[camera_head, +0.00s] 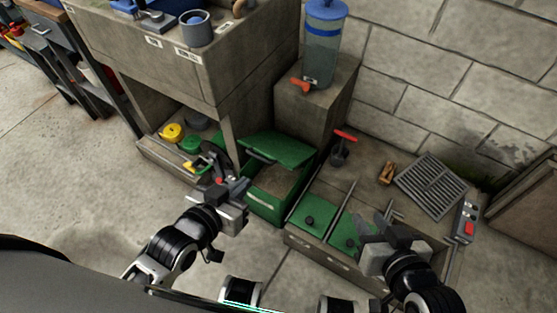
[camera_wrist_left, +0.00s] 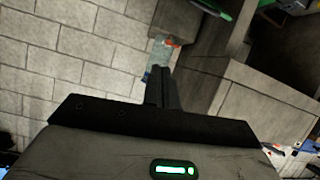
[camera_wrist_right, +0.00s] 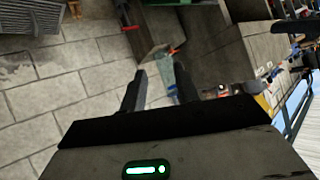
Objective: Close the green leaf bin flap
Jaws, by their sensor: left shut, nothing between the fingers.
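The green leaf bin (camera_head: 262,205) stands on the floor between the stone bench and the low stone ledge. Its green flap (camera_head: 284,149) is raised at the back, so the bin is open and brownish contents show inside. My left gripper (camera_head: 243,184) is at the bin's front left, its jaws shut and empty; the fingers lie together in the left wrist view (camera_wrist_left: 161,86). I cannot tell whether it touches the bin. My right gripper (camera_head: 393,222) is over the low ledge, right of the bin. Its fingers are apart and empty in the right wrist view (camera_wrist_right: 160,88).
A clear canister with a blue lid (camera_head: 324,45) stands on a stone block behind the bin. A red-handled tool (camera_head: 342,146), a grey grate (camera_head: 431,185) and a red-button box (camera_head: 465,226) are on the right ledge. Yellow and green round items (camera_head: 172,133) lie under the bench.

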